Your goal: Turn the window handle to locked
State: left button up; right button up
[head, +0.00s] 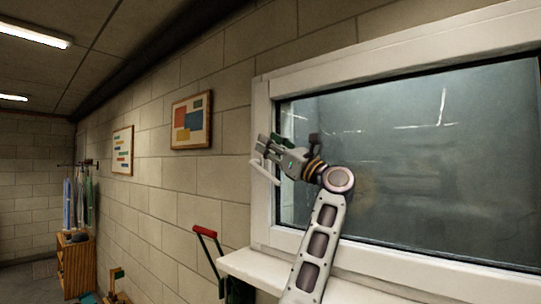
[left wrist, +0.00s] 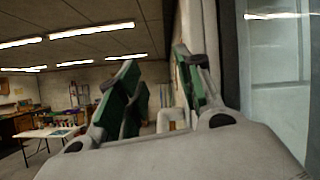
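The window (head: 420,150) has a pale frame and a dark glass pane. A white handle (head: 265,172) shows at the left side of the frame as a slanted bar, just below my left gripper's fingers. In the left wrist view, a pale bent piece that looks like the handle (left wrist: 166,118) shows low between the fingers, partly hidden by the gripper body. My left gripper (head: 263,147) is in front of the left frame edge, fingers pointing left. The wrist view shows its green-padded fingers (left wrist: 158,80) spread apart. I cannot tell whether they touch the handle. My right gripper is not in view.
A white sill (head: 250,267) juts out under the window. A red-handled tool (head: 205,231) stands against the wall below left. Two framed pictures (head: 191,121) hang on the block wall. A wooden cabinet (head: 76,262) stands far left. A work table (left wrist: 48,134) shows in the wrist view.

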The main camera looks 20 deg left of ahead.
pick_arm(q)
jog(key=shift+r, duration=0.45)
